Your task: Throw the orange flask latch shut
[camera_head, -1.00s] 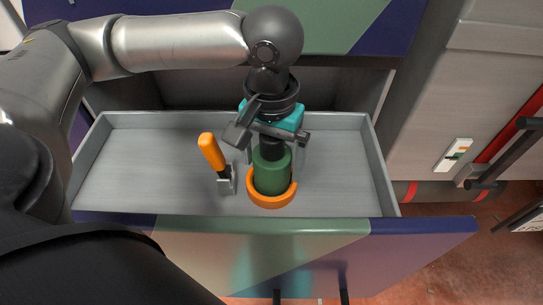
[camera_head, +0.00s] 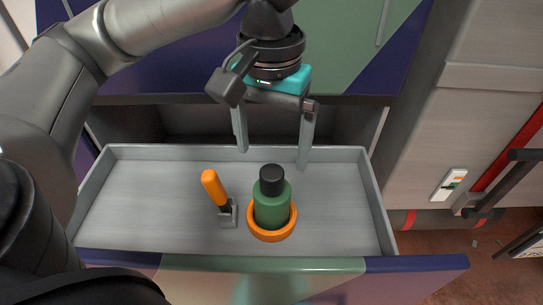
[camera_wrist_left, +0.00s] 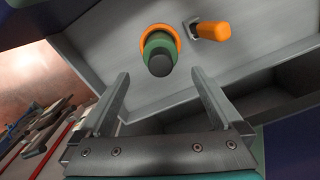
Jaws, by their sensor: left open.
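The orange flask latch (camera_head: 214,188) is a lever with an orange handle and a grey metal base in the open drawer. Its handle stands up, tilted to the left; it also shows in the left wrist view (camera_wrist_left: 213,31). The green flask (camera_head: 271,206) with a black cap stands upright in an orange ring holder (camera_head: 272,235), right of the latch; it shows in the left wrist view (camera_wrist_left: 159,50). My left gripper (camera_head: 272,158) is open and empty above and behind the flask, its fingers apart from flask and latch. My right gripper is not in view.
The grey drawer (camera_head: 135,190) has bare floor left and right of the latch and flask. Its blue and green front panel (camera_head: 330,268) is near me. A cabinet front (camera_head: 330,40) rises behind. Black handles (camera_head: 500,180) and a red strip are at right.

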